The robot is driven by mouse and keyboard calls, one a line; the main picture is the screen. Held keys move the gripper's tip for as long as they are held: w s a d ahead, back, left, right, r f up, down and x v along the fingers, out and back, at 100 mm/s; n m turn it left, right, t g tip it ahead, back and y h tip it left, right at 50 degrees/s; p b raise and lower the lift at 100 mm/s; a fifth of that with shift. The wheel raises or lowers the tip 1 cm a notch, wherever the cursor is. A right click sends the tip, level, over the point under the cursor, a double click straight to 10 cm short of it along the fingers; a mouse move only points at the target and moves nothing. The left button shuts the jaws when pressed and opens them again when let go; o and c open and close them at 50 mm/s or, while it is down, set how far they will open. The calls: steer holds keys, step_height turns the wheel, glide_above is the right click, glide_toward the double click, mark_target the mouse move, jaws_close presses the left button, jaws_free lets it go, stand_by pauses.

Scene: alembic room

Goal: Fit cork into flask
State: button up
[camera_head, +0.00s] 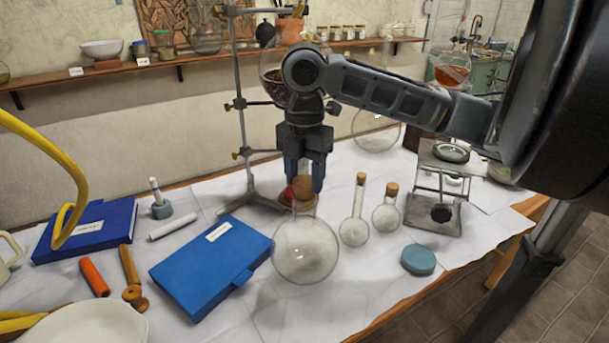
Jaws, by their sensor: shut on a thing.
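My gripper (304,180) points straight down over the table, with its two blue fingers shut on a brown cork (303,187). The cork is at the mouth of a large round glass flask (305,250), which stands upright in front of the metal stand. The fingers hide part of the cork and the top of the neck. I cannot tell whether the cork is inside the neck or just above it. A small red patch shows beside the left finger.
Two smaller corked flasks (354,228) (386,215) stand close on the right. A metal stand (243,110) rises behind. A blue box (212,265) lies on the left, and a round blue-grey puck (418,260) lies on the right. The front middle of the table is clear.

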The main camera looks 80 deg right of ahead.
mark_target(305, 180)
steer(key=shift+f+b, duration=0.6)
stand_by(1.8)
steer(key=o, duration=1)
steer(key=shift+o, duration=0.6)
steer(key=shift+o, duration=1.3)
steer(key=shift+r+p, duration=2.65)
steer(key=shift+r, duration=0.9)
